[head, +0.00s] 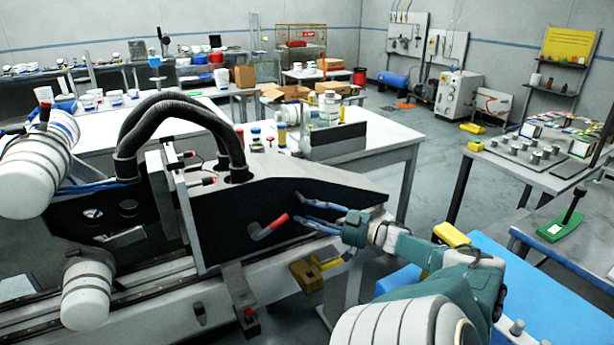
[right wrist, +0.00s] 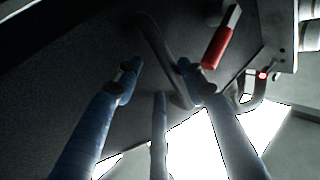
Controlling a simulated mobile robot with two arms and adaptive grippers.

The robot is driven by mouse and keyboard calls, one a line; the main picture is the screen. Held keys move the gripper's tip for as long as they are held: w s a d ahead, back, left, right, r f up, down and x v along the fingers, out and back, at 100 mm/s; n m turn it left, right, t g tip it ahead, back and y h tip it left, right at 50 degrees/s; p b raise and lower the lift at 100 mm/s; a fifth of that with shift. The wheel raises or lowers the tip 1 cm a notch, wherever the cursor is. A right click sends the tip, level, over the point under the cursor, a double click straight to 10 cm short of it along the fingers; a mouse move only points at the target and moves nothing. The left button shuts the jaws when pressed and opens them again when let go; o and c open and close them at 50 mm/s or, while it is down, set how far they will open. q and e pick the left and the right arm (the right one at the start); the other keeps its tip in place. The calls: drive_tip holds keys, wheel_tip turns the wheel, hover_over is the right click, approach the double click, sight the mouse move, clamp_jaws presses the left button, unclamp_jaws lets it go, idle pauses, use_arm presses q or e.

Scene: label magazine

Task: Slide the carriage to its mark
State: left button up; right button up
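The carriage (head: 222,236) is a large block with a black side panel and a grey sloping top, and it sits on a pale rail (head: 150,310). A bent handle with a red grip (head: 271,227) stands out from the panel. My right gripper (head: 300,212) is at the panel with its blue fingers spread, just right of the red grip. In the right wrist view, a dark curved bar (right wrist: 158,48) lies between the open fingertips, nearest the right one; contact cannot be told. The red grip (right wrist: 221,46) shows beyond the fingers. I cannot pick out the mark. My left gripper is out of view.
Yellow blocks (head: 306,276) are by the rail below my right gripper. A small red-topped part (head: 249,313) stands at the rail's front. Black hoses (head: 170,105) arch above the carriage. A white table (head: 375,145) with bottles is behind it, and a blue surface (head: 540,275) lies right.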

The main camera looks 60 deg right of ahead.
drive_tip(key=shift+s+d, duration=0.1)
drive_tip(key=shift+d, duration=0.05)
approach(294, 182)
drive_tip(key=w, duration=0.5)
drive_tip(key=shift+d+f, duration=0.1)
drive_tip(key=shift+f, duration=0.05)
drive_tip(key=shift+r, duration=0.3)
